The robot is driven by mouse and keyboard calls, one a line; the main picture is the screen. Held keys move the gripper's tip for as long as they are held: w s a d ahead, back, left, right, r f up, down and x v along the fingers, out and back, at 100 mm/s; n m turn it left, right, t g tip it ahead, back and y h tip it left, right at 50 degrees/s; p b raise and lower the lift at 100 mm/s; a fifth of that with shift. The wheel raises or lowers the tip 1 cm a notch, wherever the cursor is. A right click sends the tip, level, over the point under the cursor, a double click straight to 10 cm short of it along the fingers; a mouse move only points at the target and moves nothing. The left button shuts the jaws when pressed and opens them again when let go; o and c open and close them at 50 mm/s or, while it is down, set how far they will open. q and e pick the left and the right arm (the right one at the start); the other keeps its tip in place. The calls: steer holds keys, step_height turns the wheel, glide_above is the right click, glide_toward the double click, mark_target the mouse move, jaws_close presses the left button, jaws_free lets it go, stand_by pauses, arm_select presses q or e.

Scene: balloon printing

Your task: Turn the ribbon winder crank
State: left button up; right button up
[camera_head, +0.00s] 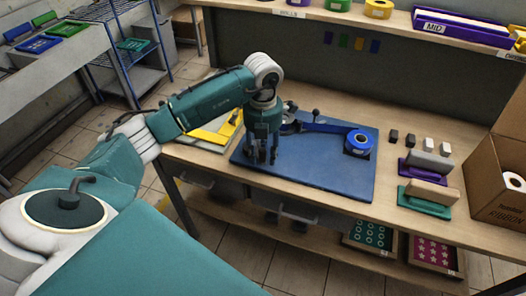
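The ribbon winder stands on a blue board (330,178) on the wooden bench. A blue ribbon roll (358,142) sits at its right end, and a blue strip (325,127) runs left from it. A small dark knob on a post (316,114), perhaps the crank, stands up behind the strip. My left gripper (262,158) points down over the left part of the board, in front of the winder's left end, which the arm partly hides. Its dark fingers look apart, with nothing visible between them. I cannot tell whether they touch the board. My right gripper is not in view.
Purple and green-based blocks (428,162) and several small blocks stand right of the board. A cardboard box (503,165) is at the right edge. A yellow item (212,135) lies left of the board. A shelf (345,16) with tape rolls runs above the back.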

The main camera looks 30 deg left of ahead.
arm_select(q)
jaws_close()
steer(key=shift+a, duration=0.15)
stand_by(0.6)
